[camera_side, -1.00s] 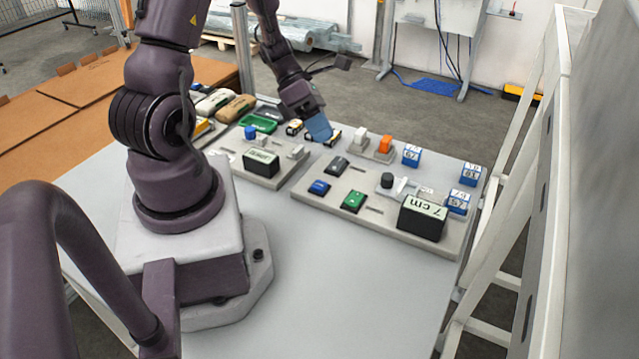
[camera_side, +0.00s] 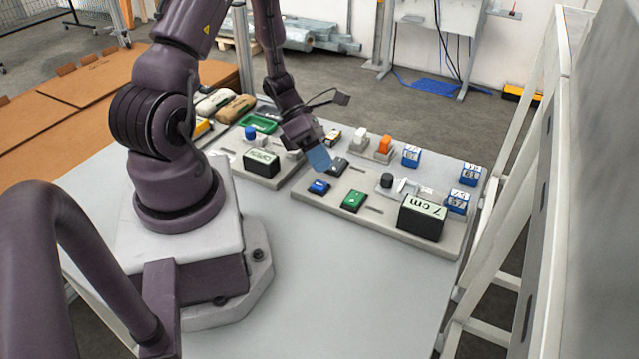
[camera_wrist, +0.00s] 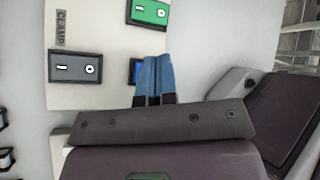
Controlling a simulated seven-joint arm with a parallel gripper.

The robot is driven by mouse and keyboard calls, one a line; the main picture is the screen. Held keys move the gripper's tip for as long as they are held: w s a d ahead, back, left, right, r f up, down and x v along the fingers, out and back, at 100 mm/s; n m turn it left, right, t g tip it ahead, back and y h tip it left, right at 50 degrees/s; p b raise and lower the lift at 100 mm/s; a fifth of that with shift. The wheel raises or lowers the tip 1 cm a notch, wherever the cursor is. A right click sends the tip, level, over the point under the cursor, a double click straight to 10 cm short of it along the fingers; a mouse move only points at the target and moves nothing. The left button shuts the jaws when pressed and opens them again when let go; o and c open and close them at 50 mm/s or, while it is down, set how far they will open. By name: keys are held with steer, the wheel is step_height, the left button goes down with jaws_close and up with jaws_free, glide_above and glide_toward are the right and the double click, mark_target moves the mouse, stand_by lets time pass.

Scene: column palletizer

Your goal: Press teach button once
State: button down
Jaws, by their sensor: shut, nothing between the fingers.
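My gripper (camera_side: 320,163) is shut and empty, its blue fingers pointing down over the near left part of the right-hand grey panel (camera_side: 390,218). In the wrist view its fingertips (camera_wrist: 154,60) partly cover a blue switch (camera_wrist: 135,70). This blue switch (camera_side: 319,187) shows just below the fingers in the side view. Whether the fingers touch anything is unclear. I can read no teach label, so I cannot tell which control is the teach button.
The right-hand panel also has a black knob (camera_side: 387,181), a black block marked 7 cm (camera_side: 422,218), an orange switch (camera_side: 385,144) and blue numbered blocks (camera_side: 411,155). A second panel (camera_side: 230,150) stands to the left. The front table surface (camera_side: 330,280) is clear.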

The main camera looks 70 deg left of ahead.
mark_target(321, 183)
steer(key=shift+f, duration=0.95)
stand_by(1.4)
steer(key=shift+f, duration=0.4)
steer(key=shift+f, duration=0.5)
stand_by(0.5)
steer(key=shift+r, duration=0.95)
steer(key=shift+r, duration=0.1)
steer(key=shift+r, duration=2.4)
